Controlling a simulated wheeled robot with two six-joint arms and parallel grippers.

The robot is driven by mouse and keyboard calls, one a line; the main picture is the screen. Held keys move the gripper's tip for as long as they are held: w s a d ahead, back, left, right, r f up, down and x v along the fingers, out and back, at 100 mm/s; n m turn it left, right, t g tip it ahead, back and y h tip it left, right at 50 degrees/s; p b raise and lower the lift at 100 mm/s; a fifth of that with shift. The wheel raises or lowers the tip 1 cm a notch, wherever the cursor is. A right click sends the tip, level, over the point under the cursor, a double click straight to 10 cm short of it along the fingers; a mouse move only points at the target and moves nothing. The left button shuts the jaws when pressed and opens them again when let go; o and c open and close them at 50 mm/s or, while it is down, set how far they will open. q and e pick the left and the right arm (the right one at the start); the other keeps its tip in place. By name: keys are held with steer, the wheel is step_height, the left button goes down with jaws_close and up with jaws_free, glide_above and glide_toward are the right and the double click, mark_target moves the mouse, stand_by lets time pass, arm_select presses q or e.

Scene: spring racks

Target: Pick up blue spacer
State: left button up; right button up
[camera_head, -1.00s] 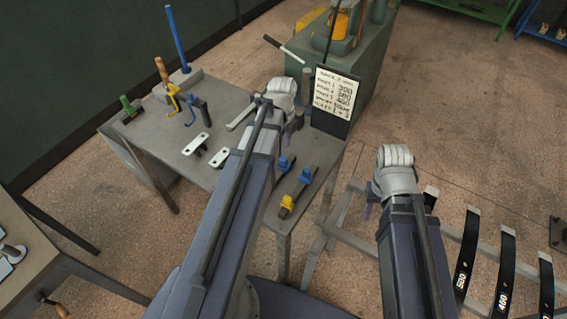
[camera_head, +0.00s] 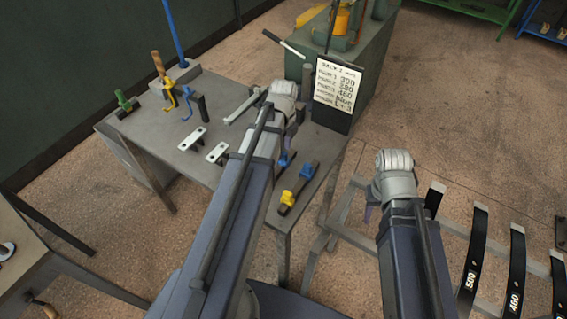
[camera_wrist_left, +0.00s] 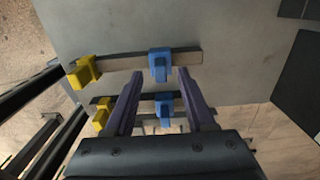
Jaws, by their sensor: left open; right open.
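Two bar clamps lie on the grey workbench (camera_head: 228,92), each with a yellow end and a blue block. The upper blue block (camera_wrist_left: 160,65) and lower blue block (camera_wrist_left: 164,104) show in the left wrist view; I cannot tell whether either is the blue spacer. In the head view, the nearer clamp's blue block (camera_head: 308,170) is clear; the other is partly hidden by my left arm.
White plates (camera_head: 193,139), yellow and blue hooked tools (camera_head: 186,103) and a green-handled tool (camera_head: 124,102) are on the bench. A green cabinet (camera_head: 360,75) with a written board (camera_head: 337,86) stands behind. A rack of dark curved springs (camera_head: 474,250) is at right.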

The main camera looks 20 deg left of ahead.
mark_target(284, 153)
arm_select(q)
step_height(284, 153, down, 3)
steer(key=shift+f+b, duration=0.1)
steer(key=shift+b, duration=1)
arm_select(e)
step_height(284, 153, down, 3)
arm_select(q)
jaws_close()
